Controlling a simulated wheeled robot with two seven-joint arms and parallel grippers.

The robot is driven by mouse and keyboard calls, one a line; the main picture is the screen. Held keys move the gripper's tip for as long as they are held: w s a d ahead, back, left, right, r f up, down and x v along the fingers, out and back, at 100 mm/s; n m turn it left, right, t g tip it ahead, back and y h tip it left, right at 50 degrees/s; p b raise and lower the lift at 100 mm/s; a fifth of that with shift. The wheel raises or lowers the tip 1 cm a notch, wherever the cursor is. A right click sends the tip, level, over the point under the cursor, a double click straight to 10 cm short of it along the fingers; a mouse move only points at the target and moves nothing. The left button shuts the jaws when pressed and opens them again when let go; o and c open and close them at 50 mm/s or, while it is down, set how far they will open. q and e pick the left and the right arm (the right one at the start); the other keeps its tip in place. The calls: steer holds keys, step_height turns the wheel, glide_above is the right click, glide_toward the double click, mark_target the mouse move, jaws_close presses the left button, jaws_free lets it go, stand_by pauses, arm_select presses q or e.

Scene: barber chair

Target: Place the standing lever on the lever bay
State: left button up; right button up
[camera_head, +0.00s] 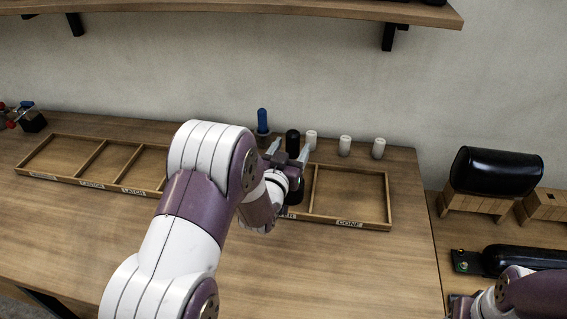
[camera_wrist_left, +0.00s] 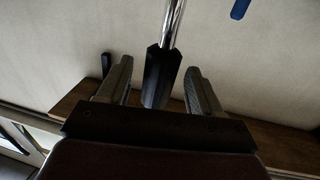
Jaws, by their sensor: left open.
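The standing lever (camera_head: 292,141) shows a black upright grip behind the tray, among a row of pegs. In the left wrist view its black grip (camera_wrist_left: 160,77) and shiny metal shaft lie between the finger pads. My left gripper (camera_head: 287,150) is open, with one finger on each side of the grip and a gap showing at both pads. The tray compartment with a label ending in "ER" (camera_head: 287,215) is mostly hidden behind my left arm, so I cannot read the whole label. My right arm shows at the lower right; its fingers are not clear.
A blue-handled tool (camera_head: 262,120) stands left of the lever, and white pegs (camera_head: 345,145) stand to its right. The wooden tray (camera_head: 340,220) has several labelled compartments, including an empty "CONE" one. A shelf (camera_head: 300,8) hangs above. Black cushions (camera_head: 497,170) sit at the right.

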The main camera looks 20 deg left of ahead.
arm_select(q)
steer(key=s, duration=0.9)
steer(key=s+d+f+g+h, duration=0.1)
steer(key=s+d+f+g, duration=0.3)
steer(key=f+g, duration=0.4)
steer(key=s+d+r+m+g+p, duration=0.1)
steer(key=s+d+r+g+p, duration=0.1)
steer(key=s+g, duration=0.6)
steer(key=s+d, duration=0.1)
steer(key=s, duration=0.3)
steer(key=shift+d+r+g+h, duration=0.2)
steer(key=shift+r+g+h, duration=0.1)
steer(key=shift+h, duration=0.1)
